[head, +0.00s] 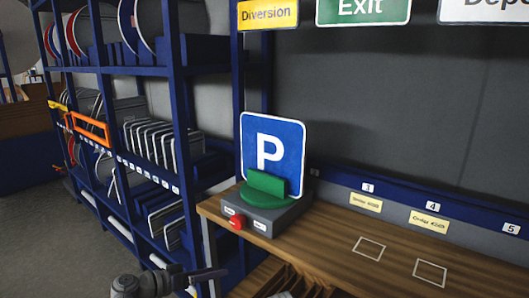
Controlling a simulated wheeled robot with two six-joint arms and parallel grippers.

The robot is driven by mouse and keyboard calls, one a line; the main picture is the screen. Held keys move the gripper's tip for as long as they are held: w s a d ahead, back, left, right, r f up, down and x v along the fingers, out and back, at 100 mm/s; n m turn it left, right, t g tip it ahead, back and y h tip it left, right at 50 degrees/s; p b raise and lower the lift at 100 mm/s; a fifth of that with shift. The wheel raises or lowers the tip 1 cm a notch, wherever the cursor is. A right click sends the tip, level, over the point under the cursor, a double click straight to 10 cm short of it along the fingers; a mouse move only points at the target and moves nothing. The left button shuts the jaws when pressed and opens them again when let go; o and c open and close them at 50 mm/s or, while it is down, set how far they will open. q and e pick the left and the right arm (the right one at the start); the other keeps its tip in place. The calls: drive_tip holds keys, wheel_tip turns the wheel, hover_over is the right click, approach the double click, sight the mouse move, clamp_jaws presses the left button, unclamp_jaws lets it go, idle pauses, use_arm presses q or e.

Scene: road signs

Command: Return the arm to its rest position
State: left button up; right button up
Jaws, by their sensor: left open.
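My left gripper (208,276) shows at the bottom of the head view, left of centre, with a dark grey arm link beside it. It is low, in front of the shelf rack and left of the wooden bench (405,265). It is open, and nothing shows between its fingers. Its lower part is cut off by the picture edge. My right gripper is not in view. A blue parking sign (286,142) with a white P stands upright on the bench, behind a green piece (267,184) on a grey box (262,218) with a red button (237,222). The gripper is apart from these.
A blue shelf rack (175,95) with round and rectangular sign plates stands at the left. An orange frame (91,128) hangs on it. The bench's right part is clear, with white outlined squares. Diversion (267,14) and Exit (362,9) signs hang above. Floor is free at lower left.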

use_arm(q)
drive_tip(key=s+d+f+g+y+p, duration=0.1)
drive_tip(key=s+d+g+y+p, duration=0.5)
drive_tip(key=s+d+g+p, duration=0.35)
drive_tip(key=s+r+y+p, duration=0.3)
drive_tip(key=s+y+p, duration=0.3)
drive_tip(key=y+p, duration=0.1)
drive_tip(key=shift+s+a+r+t+y+p, duration=0.25)
drive_tip(key=shift+s+t+y+p, duration=0.1)
drive_tip(key=shift+p, duration=0.1)
